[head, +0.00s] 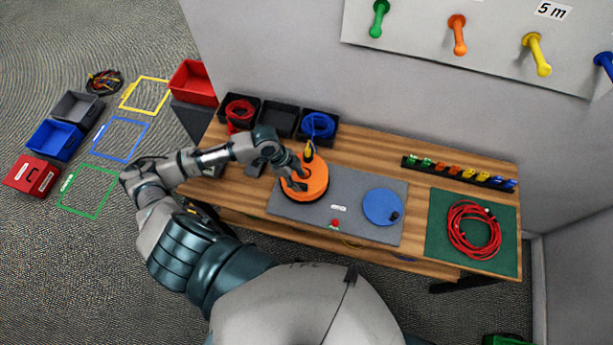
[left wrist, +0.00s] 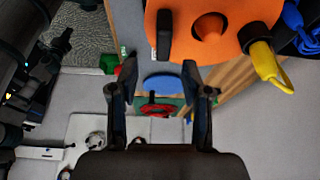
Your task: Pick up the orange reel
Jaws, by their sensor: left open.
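The orange reel (head: 314,190) lies on the grey mat (head: 360,225) on the wooden bench. A yellow plug (head: 308,152) shows at its back edge. My left gripper (head: 296,180) is over the reel's left part and hides some of it. In the left wrist view, the left gripper (left wrist: 160,72) has its fingers apart with nothing held between them. The orange reel (left wrist: 215,30) is at the top of that view, beyond the fingertips, with a black part at its left and the yellow plug (left wrist: 268,65) at its right. I cannot tell whether a finger touches the reel. My right gripper is out of view.
A blue disc (head: 382,206) lies right of the reel. A red cable coil (head: 473,228) lies on a green mat (head: 440,255). Black bins (head: 281,119) hold red and blue cables along the back. A rack of coloured connectors (head: 460,173) stands at back right.

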